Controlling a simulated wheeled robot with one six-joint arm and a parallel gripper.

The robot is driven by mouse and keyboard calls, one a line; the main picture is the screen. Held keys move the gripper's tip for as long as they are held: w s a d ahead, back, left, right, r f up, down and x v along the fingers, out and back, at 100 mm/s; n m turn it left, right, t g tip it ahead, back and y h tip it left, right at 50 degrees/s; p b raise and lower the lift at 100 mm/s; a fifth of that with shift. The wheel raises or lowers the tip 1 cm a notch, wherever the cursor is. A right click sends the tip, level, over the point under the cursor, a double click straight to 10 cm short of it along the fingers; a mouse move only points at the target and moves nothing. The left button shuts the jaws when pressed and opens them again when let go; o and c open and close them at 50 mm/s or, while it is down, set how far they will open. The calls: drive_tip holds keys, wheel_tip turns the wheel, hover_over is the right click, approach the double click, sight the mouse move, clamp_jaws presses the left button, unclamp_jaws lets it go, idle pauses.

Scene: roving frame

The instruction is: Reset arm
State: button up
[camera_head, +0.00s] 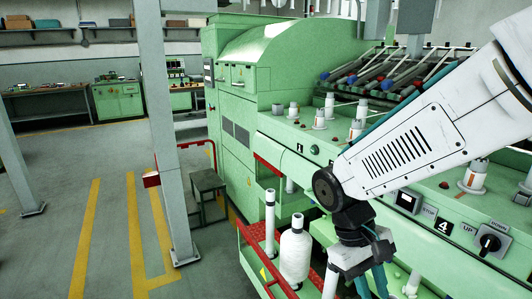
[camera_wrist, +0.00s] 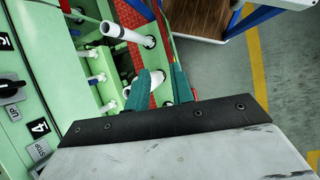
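My gripper (camera_wrist: 165,78) shows in the wrist view as two teal fingers with a narrow gap between them. Nothing is held between them that I can make out. In the head view my arm reaches in from the right, bent at a dark joint, and my gripper (camera_head: 366,284) hangs down at the bottom edge, partly cut off. It is over the front of the green machine (camera_head: 232,150), near its lower ledge.
A white bobbin (camera_head: 295,250) and a white tube stand on the machine's front, left of my gripper. A control panel with a black knob (camera_head: 490,243) is at right. Floor (camera_head: 60,190) there is clear.

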drive_tip(key=s+d+r+m+t+y, duration=0.3)
drive_tip(key=s+d+r+m+t, duration=0.1)
drive_tip(key=s+d+r, duration=0.3)
drive_tip(key=shift+s+r+t+y, duration=0.3)
drive_tip(key=shift+s+r+t, duration=0.4)
drive_tip(key=shift+s+r, duration=0.8)
